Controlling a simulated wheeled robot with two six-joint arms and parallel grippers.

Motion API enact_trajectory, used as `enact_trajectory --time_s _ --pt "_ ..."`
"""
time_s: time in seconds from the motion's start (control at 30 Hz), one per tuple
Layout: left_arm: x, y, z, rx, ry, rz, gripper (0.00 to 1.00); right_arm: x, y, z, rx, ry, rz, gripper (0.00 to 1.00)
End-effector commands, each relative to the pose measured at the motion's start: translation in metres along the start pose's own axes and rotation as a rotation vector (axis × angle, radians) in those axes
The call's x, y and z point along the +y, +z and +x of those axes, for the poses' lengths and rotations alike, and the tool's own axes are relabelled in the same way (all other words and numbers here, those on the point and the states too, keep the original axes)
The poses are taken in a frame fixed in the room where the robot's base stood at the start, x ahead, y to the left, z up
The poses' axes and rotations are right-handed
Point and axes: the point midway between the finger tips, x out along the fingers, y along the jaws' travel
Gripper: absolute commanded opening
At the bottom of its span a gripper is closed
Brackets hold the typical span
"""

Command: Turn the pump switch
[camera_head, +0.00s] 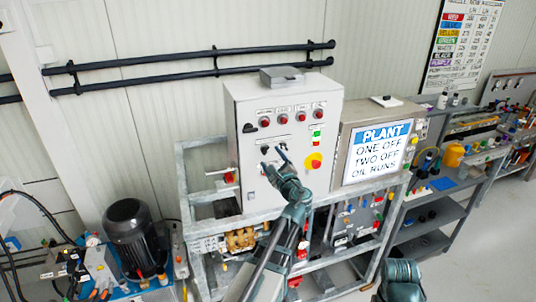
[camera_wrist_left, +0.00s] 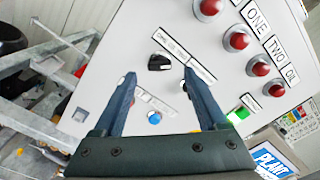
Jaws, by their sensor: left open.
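A black rotary switch (camera_wrist_left: 160,62) with a pale pointer line sits on the grey control panel (camera_wrist_left: 125,45), beside a small tilted label. It lies between the fingers of my left gripper (camera_wrist_left: 157,78) in the left wrist view, with space on both sides. My left gripper (camera_head: 273,158) is open and in front of the panel's face in the head view. A blue button (camera_wrist_left: 154,117) sits just below the switch, also between the fingers. In the head view the gripper partly covers this area. Whether the fingertips touch the panel I cannot tell.
Red lamps (camera_head: 283,119) line the panel top. A green button (camera_head: 317,133) and a yellow-and-red emergency stop (camera_head: 314,160) are at its right. A PLANT display (camera_head: 380,152) stands beside it. A black motor (camera_head: 132,235) is at lower left.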

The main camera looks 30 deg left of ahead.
Motion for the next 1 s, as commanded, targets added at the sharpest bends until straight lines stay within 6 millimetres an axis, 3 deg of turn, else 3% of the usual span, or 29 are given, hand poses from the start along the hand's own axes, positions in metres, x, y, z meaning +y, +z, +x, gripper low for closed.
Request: enact_trajectory --time_s 0.03,0.23,0.67,1.0 --pt "-0.001 -0.001 0.012 -0.002 0.002 0.000 0.75 0.000 0.000 0.000 0.000 0.000 0.000 0.50" --pt "0.000 0.000 0.033 -0.001 0.002 0.000 0.75 0.000 0.000 0.000 0.000 0.000 0.000 0.50" --pt "0.000 0.000 0.040 0.000 0.000 -0.001 0.75 0.000 0.000 0.000 0.000 0.000 0.000 0.50" --pt "0.000 0.000 0.039 0.000 0.001 -0.001 0.17 0.000 0.000 0.000 0.000 0.000 0.000 0.50"
